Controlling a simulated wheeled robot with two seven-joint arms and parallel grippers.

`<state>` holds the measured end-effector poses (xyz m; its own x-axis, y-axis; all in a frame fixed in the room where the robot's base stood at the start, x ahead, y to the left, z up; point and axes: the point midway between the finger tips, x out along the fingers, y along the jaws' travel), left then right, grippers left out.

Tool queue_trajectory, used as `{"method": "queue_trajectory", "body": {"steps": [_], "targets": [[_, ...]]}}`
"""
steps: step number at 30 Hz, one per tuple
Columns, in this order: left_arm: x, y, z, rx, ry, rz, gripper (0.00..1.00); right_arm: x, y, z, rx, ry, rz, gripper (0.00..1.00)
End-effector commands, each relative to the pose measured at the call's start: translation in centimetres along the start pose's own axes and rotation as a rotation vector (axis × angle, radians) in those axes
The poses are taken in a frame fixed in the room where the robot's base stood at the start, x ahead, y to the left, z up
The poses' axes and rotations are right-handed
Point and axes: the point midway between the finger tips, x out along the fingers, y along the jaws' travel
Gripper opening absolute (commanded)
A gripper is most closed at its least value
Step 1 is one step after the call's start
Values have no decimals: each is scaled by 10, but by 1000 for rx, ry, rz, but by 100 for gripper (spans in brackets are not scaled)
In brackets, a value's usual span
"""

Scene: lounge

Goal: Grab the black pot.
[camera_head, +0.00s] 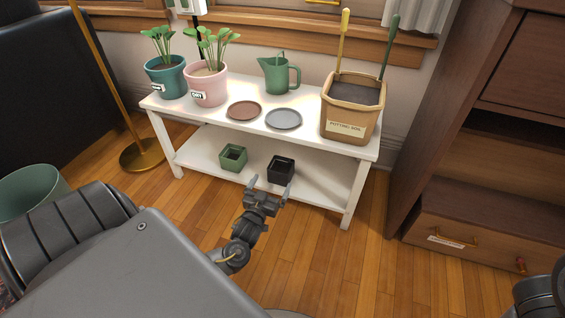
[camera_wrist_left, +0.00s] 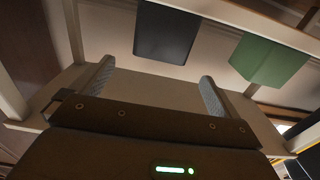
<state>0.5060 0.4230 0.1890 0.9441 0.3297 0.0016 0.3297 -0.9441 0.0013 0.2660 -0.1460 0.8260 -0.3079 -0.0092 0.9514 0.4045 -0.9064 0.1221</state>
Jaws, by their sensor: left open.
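The black pot (camera_head: 281,171) is a small square pot on the lower shelf (camera_head: 312,182) of a white stand. My left gripper (camera_head: 270,185) is open and empty, just in front of the black pot, with its fingers pointing toward it. In the left wrist view the black pot (camera_wrist_left: 166,35) is beyond the fingertips, roughly centred between the two fingers (camera_wrist_left: 157,72). A gap seems to remain between the fingers and the pot. My right gripper is not in view.
A green square pot (camera_head: 233,157) stands left of the black pot. A white leg (camera_head: 353,195) stands right. A dark cabinet (camera_head: 460,130) is further right.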

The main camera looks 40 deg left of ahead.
Motion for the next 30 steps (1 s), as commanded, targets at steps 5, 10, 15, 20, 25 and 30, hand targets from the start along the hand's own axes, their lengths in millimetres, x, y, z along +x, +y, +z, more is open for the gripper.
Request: {"method": "queue_trajectory", "body": {"steps": [5, 10, 15, 20, 25, 30], "targets": [[27, 0, 3, 1, 3, 1, 100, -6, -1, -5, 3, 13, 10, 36], [49, 0, 3, 1, 1, 0, 100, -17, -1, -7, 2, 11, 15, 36], [54, 0, 1, 1, -2, 0, 100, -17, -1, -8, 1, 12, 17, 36], [62, 0, 6, 2, 1, 1, 100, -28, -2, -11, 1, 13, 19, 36], [84, 0, 11, 2, 2, 1, 100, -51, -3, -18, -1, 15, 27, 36], [102, 0, 8, 1, 0, 0, 100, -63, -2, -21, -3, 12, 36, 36]]}}
